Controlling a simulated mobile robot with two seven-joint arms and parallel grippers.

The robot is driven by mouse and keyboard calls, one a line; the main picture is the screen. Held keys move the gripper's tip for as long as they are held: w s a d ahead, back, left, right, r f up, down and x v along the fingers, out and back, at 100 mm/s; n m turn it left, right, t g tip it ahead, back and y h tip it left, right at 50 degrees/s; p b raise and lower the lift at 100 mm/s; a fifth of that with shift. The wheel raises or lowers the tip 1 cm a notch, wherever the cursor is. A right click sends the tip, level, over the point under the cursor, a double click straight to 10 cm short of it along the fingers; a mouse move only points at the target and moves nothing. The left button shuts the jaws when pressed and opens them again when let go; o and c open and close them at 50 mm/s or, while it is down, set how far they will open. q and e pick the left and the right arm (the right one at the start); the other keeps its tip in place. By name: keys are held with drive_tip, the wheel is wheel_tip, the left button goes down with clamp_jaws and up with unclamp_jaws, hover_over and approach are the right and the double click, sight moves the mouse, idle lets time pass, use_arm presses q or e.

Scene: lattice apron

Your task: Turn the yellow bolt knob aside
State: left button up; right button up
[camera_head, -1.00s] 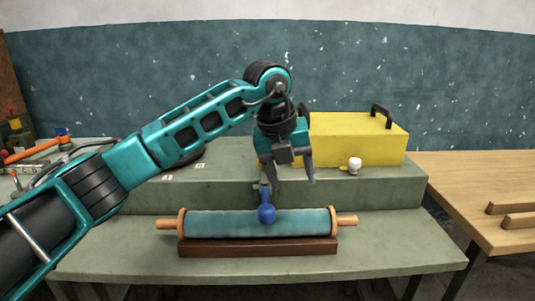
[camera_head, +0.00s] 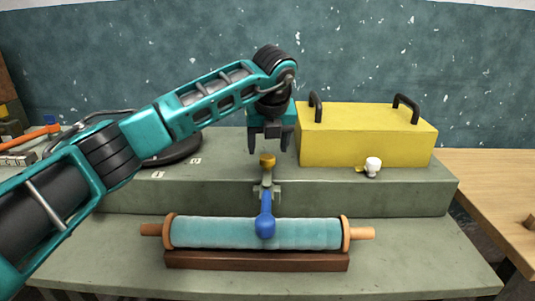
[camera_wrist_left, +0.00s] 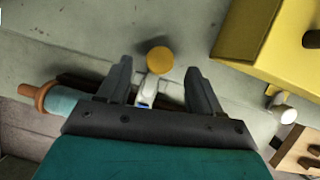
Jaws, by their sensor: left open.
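The yellow bolt knob (camera_head: 267,160) stands at the front edge of the raised green step, above a metal bracket. In the left wrist view the knob (camera_wrist_left: 160,58) shows as a round yellow disc, between and just beyond the fingertips. My left gripper (camera_head: 268,147) is open and empty, pointing down, slightly above and behind the knob in the head view. The fingers are apart from the knob as far as I can see. A blue-ended lever (camera_head: 265,215) hangs below the bracket over a teal roller (camera_head: 300,233). My right gripper is not in view.
A yellow box (camera_head: 370,148) with two black handles stands on the step to the right, with a white knob (camera_head: 373,166) at its front. A dark round disc lies left, behind my arm. A wooden table (camera_head: 490,210) is at the right.

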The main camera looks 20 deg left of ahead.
sight(267, 156)
use_arm(q)
drive_tip(key=x, duration=0.2)
drive_tip(key=shift+f, duration=0.3)
drive_tip(key=shift+w+a+f, duration=0.1)
drive_tip(key=shift+w+f, duration=0.2)
drive_tip(key=shift+f, duration=0.1)
drive_tip(key=c, duration=1.1)
